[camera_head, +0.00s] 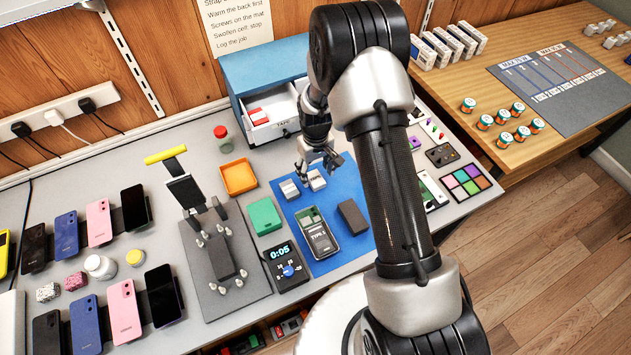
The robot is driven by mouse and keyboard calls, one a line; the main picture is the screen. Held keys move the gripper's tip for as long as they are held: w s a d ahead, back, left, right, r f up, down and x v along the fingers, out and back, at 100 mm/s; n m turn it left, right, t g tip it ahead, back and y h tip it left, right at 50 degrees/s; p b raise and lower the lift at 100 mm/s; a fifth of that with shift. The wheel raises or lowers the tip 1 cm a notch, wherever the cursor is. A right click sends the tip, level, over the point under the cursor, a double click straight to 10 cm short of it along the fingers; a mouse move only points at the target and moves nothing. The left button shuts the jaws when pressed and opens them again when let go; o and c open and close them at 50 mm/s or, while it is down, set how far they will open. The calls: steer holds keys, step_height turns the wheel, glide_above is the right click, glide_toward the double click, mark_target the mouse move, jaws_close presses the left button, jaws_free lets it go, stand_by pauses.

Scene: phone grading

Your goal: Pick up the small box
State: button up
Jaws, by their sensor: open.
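Two small white boxes lie side by side on the blue mat (348,188), near its back edge. The left white box (289,189) is just left of my gripper. The right white box (317,180) has dark print and lies directly below my gripper. My gripper (320,165) points down with its fingers open, close to the right white box. I cannot tell whether the fingers touch it. My arm covers part of the bench to the right.
A dark block (353,217) and an opened phone (316,235) lie on the mat. A blue drawer unit (262,75) stands behind, its drawer open. An orange tray (238,177), a green box (265,216), a timer (286,266) and a clamp stand (232,290) are to the left.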

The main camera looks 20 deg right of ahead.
mark_target(315, 180)
step_height(315, 180, down, 3)
steer(key=shift+r+b, duration=0.1)
steer(key=shift+b, duration=0.2)
steer(key=shift+r, duration=0.1)
steer(key=shift+c, duration=0.2)
steer(key=c, duration=0.9)
